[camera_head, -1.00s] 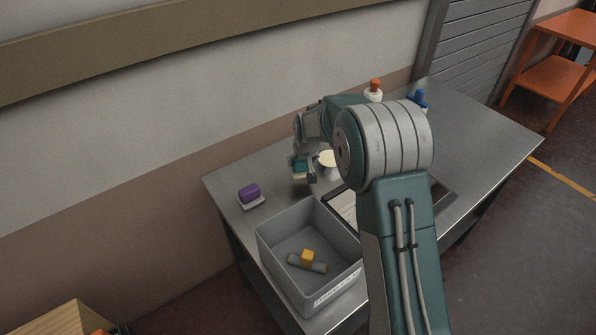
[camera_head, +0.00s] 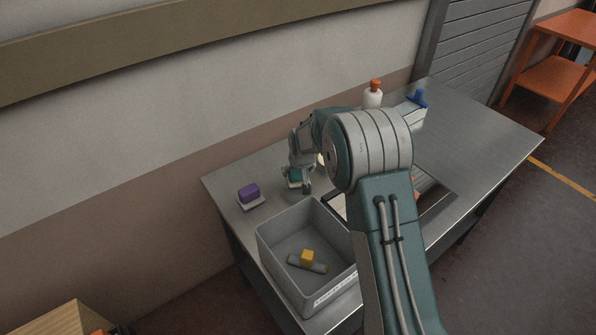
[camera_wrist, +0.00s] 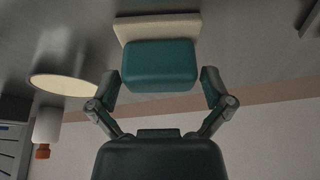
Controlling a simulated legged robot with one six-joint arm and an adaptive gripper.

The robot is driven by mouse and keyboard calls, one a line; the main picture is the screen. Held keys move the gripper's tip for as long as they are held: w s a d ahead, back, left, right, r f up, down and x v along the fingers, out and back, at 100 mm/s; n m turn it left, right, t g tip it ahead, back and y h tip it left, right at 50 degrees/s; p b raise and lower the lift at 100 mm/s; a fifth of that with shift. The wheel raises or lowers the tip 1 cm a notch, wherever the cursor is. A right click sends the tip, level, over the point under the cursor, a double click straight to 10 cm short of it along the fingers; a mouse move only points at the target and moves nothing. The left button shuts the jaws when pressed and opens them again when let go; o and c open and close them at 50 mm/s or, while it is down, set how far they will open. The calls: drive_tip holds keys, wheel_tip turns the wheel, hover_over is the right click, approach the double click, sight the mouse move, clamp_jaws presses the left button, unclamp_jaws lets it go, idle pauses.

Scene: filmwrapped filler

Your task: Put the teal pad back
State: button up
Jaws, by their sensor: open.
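The teal pad (camera_wrist: 158,66) is a rounded block resting against a cream-coloured base (camera_wrist: 157,26) in the wrist view. In the head view the teal pad (camera_head: 294,174) shows small on the steel table, partly covered by my gripper (camera_head: 297,188). My gripper (camera_wrist: 161,88) is open, with one finger on each side of the pad's near edge. A slim gap seems to show between each finger and the pad.
A purple block (camera_head: 249,191) on a white base stands to the left. A grey bin (camera_head: 267,246) with a yellow block (camera_head: 308,256) stands in front. A white bottle (camera_head: 373,96) and a blue-topped item (camera_head: 419,98) stand behind. A pale round disc (camera_wrist: 66,84) lies beside the pad.

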drive_tip(key=v, duration=1.2)
drive_tip(key=s+d+r+m, duration=0.1)
drive_tip(key=s+d+r, duration=0.3)
drive_tip(key=s+r, duration=0.35)
drive_tip(key=s+d+r, duration=0.4)
drive_tip(key=s+r, duration=0.2)
drive_tip(key=s, duration=0.2)
drive_tip(key=s+d, duration=0.2)
drive_tip(key=s, duration=0.8)
drive_tip(key=s+d+r+m+t, duration=0.1)
drive_tip(key=s+d, duration=0.1)
drive_tip(key=s, duration=0.7)
drive_tip(key=shift+s+r+h, duration=0.2)
drive_tip(key=shift+s+h, duration=0.2)
drive_tip(key=shift+d, duration=0.15)
